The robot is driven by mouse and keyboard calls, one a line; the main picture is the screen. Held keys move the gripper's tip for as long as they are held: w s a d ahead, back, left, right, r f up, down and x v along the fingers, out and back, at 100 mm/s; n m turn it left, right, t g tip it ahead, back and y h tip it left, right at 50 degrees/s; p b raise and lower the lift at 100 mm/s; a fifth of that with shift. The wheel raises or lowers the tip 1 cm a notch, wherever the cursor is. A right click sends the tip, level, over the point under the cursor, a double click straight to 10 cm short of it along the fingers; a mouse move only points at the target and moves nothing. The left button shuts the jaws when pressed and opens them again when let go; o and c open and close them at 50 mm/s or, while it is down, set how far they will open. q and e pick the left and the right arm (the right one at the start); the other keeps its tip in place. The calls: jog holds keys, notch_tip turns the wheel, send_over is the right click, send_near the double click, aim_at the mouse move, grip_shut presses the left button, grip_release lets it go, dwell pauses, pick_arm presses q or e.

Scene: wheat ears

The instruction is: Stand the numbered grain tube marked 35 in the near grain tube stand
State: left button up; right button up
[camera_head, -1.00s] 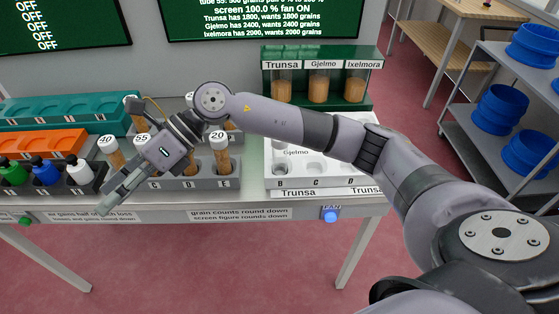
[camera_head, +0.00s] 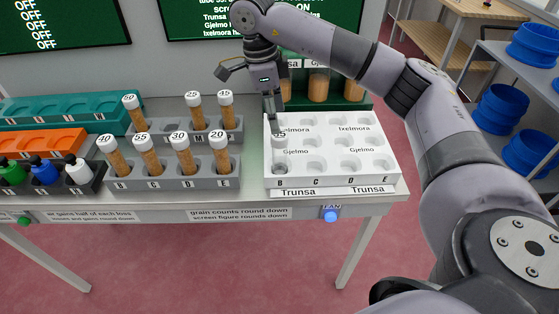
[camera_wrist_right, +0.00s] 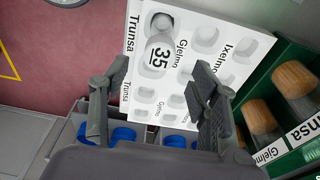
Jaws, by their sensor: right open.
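The grain tube marked 35 (camera_head: 279,146) stands upright at the left end of the front row of the white tray. Its white cap faces up in the right wrist view (camera_wrist_right: 157,55). My right gripper (camera_head: 270,110) is just above and behind it, open and empty. In the wrist view the tube lies ahead, between the lines of the two spread fingers (camera_wrist_right: 160,72), apart from both. The near grain tube stand (camera_head: 170,184) is the grey front block left of the tray, holding tubes 40, 55, 30 and 20. My left gripper is not in view.
The white tray (camera_head: 385,172) has several empty holes. Behind the near stand is a far grey stand (camera_head: 160,137) with several tubes. A green rack (camera_head: 367,102) with grain jars stands behind the tray. Small bottles (camera_head: 44,171) sit left of the near stand.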

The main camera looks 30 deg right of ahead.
aim_at(281, 150)
jog(key=f, duration=0.6)
jog(key=shift+s+d+f+p, duration=0.3)
jog(key=shift+d, duration=0.1)
jog(key=f, duration=0.1)
jog(key=f+p, duration=0.1)
jog(key=f, duration=0.1)
jog(key=f+p, duration=0.1)
jog(key=shift+s+d+f, duration=0.2)
jog(key=shift+d+f, duration=0.15)
jog(key=shift+f, duration=0.3)
jog(key=shift+c, duration=0.5)
jog(key=c, duration=1.2)
grip_shut()
jog(key=shift+r, duration=0.15)
